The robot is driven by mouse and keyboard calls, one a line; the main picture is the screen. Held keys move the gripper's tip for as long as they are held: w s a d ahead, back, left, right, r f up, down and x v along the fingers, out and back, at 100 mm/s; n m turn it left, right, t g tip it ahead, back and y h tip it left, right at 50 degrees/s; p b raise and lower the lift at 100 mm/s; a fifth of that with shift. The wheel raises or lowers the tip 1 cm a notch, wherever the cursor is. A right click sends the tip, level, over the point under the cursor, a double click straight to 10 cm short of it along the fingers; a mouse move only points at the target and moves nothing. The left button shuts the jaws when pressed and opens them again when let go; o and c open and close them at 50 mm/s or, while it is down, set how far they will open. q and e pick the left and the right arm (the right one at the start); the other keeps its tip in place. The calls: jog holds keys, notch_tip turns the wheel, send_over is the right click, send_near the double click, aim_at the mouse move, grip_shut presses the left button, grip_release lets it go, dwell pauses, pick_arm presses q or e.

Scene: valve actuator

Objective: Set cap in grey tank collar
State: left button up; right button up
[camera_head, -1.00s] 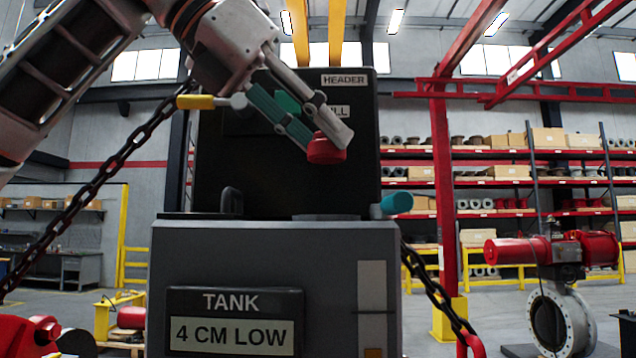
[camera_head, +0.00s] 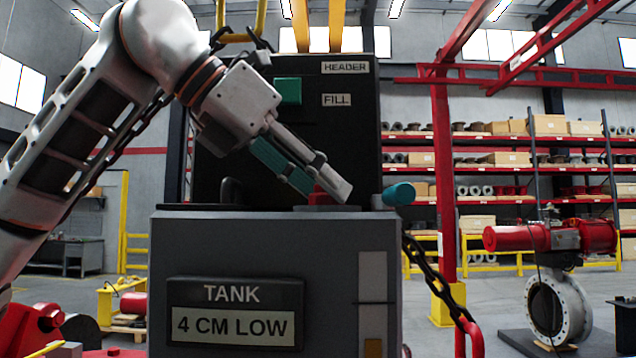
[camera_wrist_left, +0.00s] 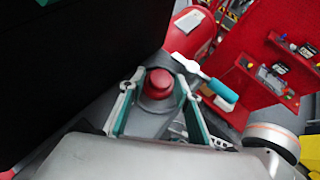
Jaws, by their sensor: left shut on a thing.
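The red cap (camera_head: 322,196) is between the fingertips of my left gripper (camera_head: 328,188), which is shut on it. The cap is low at the top of the grey tank (camera_head: 280,240), at the grey collar (camera_head: 312,208). In the left wrist view the round red cap (camera_wrist_left: 159,83) shows between the two fingers of the left gripper (camera_wrist_left: 157,88), with grey surface around it. The fingers partly hide the cap in the head view. I cannot tell whether it is fully seated in the collar. My right gripper is not in view.
A black panel (camera_head: 225,130) with a green button (camera_head: 288,91) stands behind the tank top. A teal-ended handle (camera_head: 398,194) sticks out at the tank's right edge, close to the collar. A chain (camera_head: 430,265) hangs at the right side.

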pick_arm(q)
jog(key=shift+s+f, duration=0.1)
jog(key=o, duration=0.9)
jog(key=shift+f, duration=0.1)
jog(key=shift+r, duration=0.2)
jog(key=v, duration=1.2)
jog(key=shift+b, duration=0.3)
